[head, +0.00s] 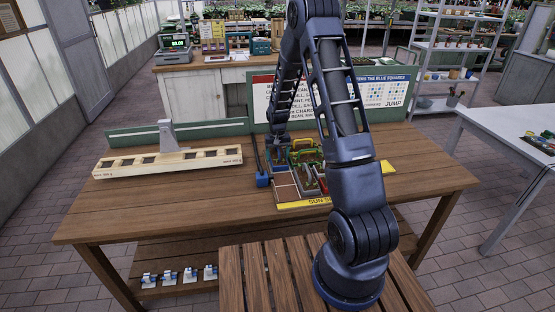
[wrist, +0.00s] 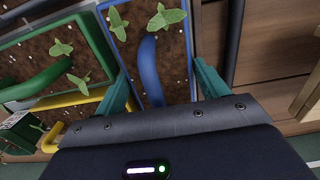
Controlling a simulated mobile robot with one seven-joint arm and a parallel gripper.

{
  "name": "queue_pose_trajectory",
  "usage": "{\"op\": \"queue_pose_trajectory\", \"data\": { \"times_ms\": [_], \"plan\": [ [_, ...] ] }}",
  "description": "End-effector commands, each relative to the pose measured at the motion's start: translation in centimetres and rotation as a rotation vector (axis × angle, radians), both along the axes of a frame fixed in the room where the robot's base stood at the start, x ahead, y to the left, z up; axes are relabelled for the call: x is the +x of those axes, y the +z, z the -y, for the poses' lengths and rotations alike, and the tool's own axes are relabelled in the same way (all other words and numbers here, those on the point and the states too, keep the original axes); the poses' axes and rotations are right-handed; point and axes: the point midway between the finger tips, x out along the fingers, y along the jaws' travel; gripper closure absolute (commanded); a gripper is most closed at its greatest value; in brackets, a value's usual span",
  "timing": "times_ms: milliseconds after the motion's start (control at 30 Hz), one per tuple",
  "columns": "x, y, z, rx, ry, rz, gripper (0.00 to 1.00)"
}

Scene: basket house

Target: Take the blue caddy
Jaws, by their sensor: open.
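The blue caddy (wrist: 149,72) shows in the wrist view as a narrow soil-filled box with blue edges, a curved blue handle and green seedlings. My gripper (wrist: 160,84) is open, its two teal fingers on either side of the caddy and its handle. I cannot tell whether the fingers touch it. In the head view my gripper (head: 279,146) is low over the far part of the tray on the wooden table. The blue caddy is mostly hidden there by my arm and gripper.
A green caddy (wrist: 84,38) stands close on the left, with a yellow handle (wrist: 62,100) below it. A dark rod with a blue foot (head: 263,181) stands left of the yellow-edged tray (head: 290,206). A wooden rack (head: 168,164) lies further left. The table front is clear.

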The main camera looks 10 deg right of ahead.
Motion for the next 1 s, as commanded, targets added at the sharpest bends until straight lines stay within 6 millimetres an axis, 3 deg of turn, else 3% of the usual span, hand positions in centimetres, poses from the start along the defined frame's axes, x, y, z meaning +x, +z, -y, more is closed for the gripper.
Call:
{"op": "queue_pose_trajectory", "data": {
  "times_ms": [100, 300, 667, 833, 1000],
  "plan": [
    [0.0, 0.0, 0.0, 0.0, 0.0, 0.0, 0.27],
    [0.0, 0.1, 0.0, 0.0, 0.0, 0.0, 0.63],
    [0.1, 0.9, 0.0, 0.0, 0.0, 0.002, 0.63],
    [0.1, 3.7, 0.0, 0.0, 0.0, 0.004, 0.63],
    [0.1, 8.0, 0.0, 0.001, 0.0, 0.005, 0.63]
  ]
}}
